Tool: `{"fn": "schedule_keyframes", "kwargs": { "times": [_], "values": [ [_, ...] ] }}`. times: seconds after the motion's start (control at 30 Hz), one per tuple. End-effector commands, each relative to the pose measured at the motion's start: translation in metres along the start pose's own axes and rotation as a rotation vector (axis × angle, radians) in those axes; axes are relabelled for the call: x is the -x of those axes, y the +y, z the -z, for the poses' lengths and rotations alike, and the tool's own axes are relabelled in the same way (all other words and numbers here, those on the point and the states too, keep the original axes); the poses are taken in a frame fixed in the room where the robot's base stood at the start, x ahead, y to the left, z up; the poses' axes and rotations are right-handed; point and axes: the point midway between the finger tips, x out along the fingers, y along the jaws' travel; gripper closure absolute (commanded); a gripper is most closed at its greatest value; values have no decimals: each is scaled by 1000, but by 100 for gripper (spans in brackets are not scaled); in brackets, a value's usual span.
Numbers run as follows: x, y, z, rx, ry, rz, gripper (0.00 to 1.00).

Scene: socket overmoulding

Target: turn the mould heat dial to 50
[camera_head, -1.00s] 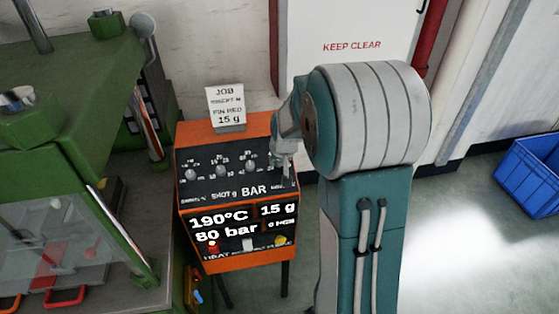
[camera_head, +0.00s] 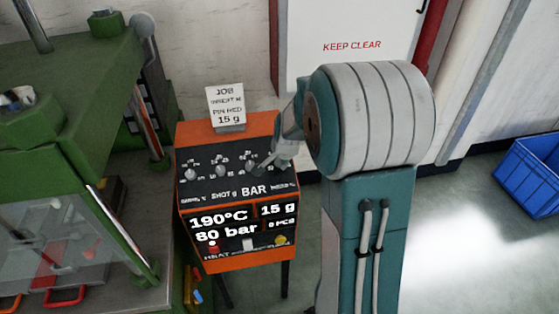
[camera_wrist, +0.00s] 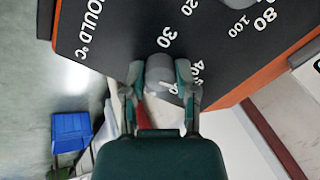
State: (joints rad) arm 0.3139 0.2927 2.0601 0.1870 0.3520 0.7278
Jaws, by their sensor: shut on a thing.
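The orange control box (camera_head: 186,226) with a black sloped panel stands left of my arm in the head view. In the wrist view, the grey mould heat dial (camera_wrist: 160,70) sits between my gripper's fingers (camera_wrist: 160,76), which are shut on its sides. White numbers 30 and 40 show around it, with another partly covered number near the right finger. "MOULD °C" is printed to the left. I cannot read the dial's exact setting. In the head view my gripper (camera_head: 265,165) is at the panel's upper right and hides this dial.
Other knobs (camera_head: 190,175) line the panel to the left. The display (camera_head: 228,226) reads 190°C, 80 bar and 15 g. A job card (camera_head: 226,104) stands on top. A green machine (camera_head: 80,110) is at left; a blue crate (camera_head: 530,180) lies at far right.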

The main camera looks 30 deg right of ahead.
Motion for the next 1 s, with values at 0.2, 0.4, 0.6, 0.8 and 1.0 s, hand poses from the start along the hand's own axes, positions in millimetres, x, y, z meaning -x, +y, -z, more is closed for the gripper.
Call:
{"fn": "schedule_keyframes", "kwargs": {
  "times": [0.2, 0.4, 0.6, 0.8, 1.0],
  "values": [
    [-3, 4, -4, -105, -9, -6, 100],
    [-3, 4, -4, -153, -8, -4, 100],
    [-3, 4, -4, -166, -8, -4, 100],
    [-3, 4, -4, -165, -8, -4, 100],
    [-3, 3, -4, -165, -7, -2, 28]
  ]
}}
